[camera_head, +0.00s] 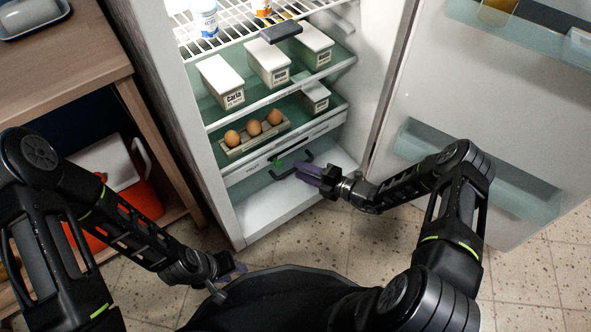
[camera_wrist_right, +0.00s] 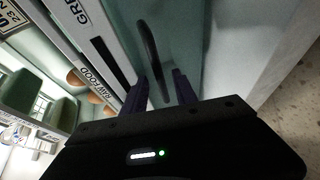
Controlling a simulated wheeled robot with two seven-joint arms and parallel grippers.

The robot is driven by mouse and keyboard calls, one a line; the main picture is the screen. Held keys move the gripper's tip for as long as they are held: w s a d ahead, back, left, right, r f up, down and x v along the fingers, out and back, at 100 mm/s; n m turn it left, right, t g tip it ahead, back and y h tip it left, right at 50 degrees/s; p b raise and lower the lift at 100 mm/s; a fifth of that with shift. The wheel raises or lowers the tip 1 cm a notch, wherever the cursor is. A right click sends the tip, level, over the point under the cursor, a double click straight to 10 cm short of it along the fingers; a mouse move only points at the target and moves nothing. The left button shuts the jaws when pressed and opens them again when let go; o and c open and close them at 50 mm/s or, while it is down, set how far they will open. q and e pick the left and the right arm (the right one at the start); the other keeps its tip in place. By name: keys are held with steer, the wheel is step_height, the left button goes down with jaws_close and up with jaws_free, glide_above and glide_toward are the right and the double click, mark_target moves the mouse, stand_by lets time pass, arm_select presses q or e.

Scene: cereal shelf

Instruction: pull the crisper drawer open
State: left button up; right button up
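The crisper drawer (camera_head: 248,186) is the pale green, see-through front low in the open fridge, and it looks shut. Its dark bar handle (camera_head: 271,172) shows in the head view and as a curved black bar in the right wrist view (camera_wrist_right: 149,45). My right gripper (camera_head: 300,169) is at the handle's right part, its purple fingers pointing at the drawer. In the right wrist view my right gripper (camera_wrist_right: 163,88) has its fingers apart, with the handle's near end between them; contact is unclear.
The open fridge door (camera_head: 480,110) with bins stands at right, close to my right arm. A wooden shelf unit (camera_head: 95,50) with a red cooler (camera_head: 140,190) is at left.

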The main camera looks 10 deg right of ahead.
steer(key=shift+b+x, duration=0.3)
steer(key=shift+x, duration=1.1)
steer(key=shift+c, duration=0.5)
jaws_close()
